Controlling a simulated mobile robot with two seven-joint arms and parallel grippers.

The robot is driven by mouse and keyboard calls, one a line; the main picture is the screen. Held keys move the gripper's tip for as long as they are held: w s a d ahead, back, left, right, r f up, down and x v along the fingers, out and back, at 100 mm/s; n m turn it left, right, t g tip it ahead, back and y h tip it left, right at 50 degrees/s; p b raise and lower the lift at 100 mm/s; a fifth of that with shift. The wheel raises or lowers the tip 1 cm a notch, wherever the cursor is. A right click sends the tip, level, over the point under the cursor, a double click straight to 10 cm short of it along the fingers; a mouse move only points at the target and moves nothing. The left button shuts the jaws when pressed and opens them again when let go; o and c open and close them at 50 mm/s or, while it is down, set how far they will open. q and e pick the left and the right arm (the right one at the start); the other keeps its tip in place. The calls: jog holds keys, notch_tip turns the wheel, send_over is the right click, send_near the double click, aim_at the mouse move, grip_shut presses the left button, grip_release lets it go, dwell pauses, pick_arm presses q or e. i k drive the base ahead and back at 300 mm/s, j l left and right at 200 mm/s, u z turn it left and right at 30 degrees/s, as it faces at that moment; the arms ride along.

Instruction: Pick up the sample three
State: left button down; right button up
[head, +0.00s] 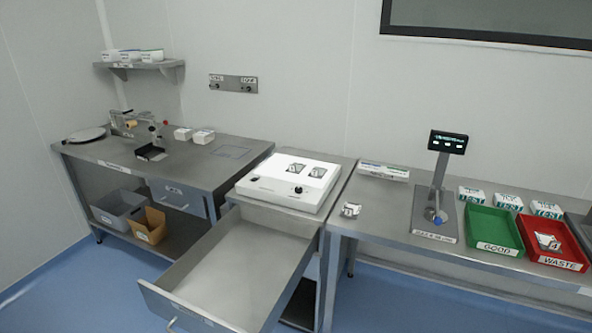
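No sample label is legible enough to tell which one is sample three. A small pale packet (350,210) lies on the right bench (385,222) near its left end. Two small dark-patterned squares (307,170) lie on the white box-shaped device (283,188) in the middle; I cannot tell whether they are samples or part of it. Another pale packet (547,241) lies in the red tray marked WASTE (562,263). Neither of my grippers is in view.
An open, empty drawer (235,262) juts out below the white device. A green tray marked GOOD (492,232) looks empty. A metal stand with a display (448,143) rises on the right bench. The left bench (215,168) holds a clamp-like tool (135,124) and small boxes.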

aim_at(295, 168)
jog(key=i+l, duration=0.25)
jog(key=l, duration=0.2)
jog(key=i+l, duration=0.3)
jog(key=i+l+u, duration=0.2)
jog(key=l+u, duration=0.2)
jog(key=l, duration=0.2)
jog(key=i+l+u, duration=0.15)
jog(key=l, duration=0.25)
